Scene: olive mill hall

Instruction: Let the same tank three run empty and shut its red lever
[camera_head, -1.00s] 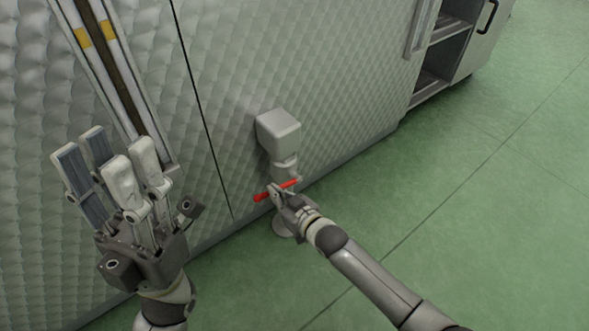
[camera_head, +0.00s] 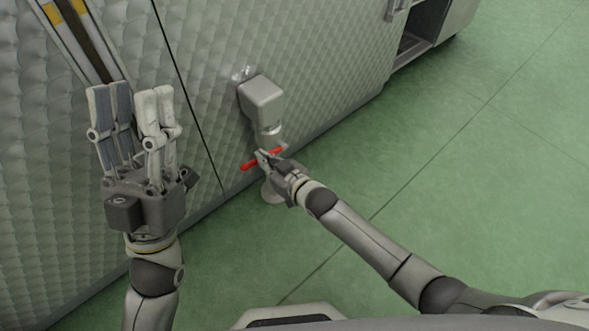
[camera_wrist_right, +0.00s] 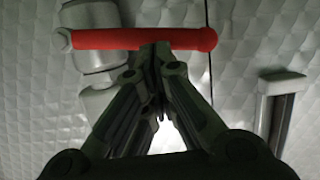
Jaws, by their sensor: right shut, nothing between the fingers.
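The tank's quilted silver wall (camera_head: 330,55) fills the upper left of the head view. A grey outlet fitting (camera_head: 262,100) projects from it, with a red lever (camera_head: 250,165) lying crosswise below. My right gripper (camera_head: 262,156) is shut and empty at the lever. In the right wrist view the red lever (camera_wrist_right: 110,39) runs level across the top, and the closed fingertips (camera_wrist_right: 160,50) meet its lower edge; I cannot tell whether they touch. No flowing liquid can be made out. My left gripper (camera_head: 130,92) is open and empty, fingers upward, in front of the wall.
A gauge strip with a yellow band (camera_head: 77,8) runs down the wall at upper left. A round pale foot or drain (camera_head: 273,191) is under the outlet, partly hidden by my right gripper. An open cabinet (camera_head: 425,25) stands at upper right. The green floor (camera_head: 480,180) is clear on the right.

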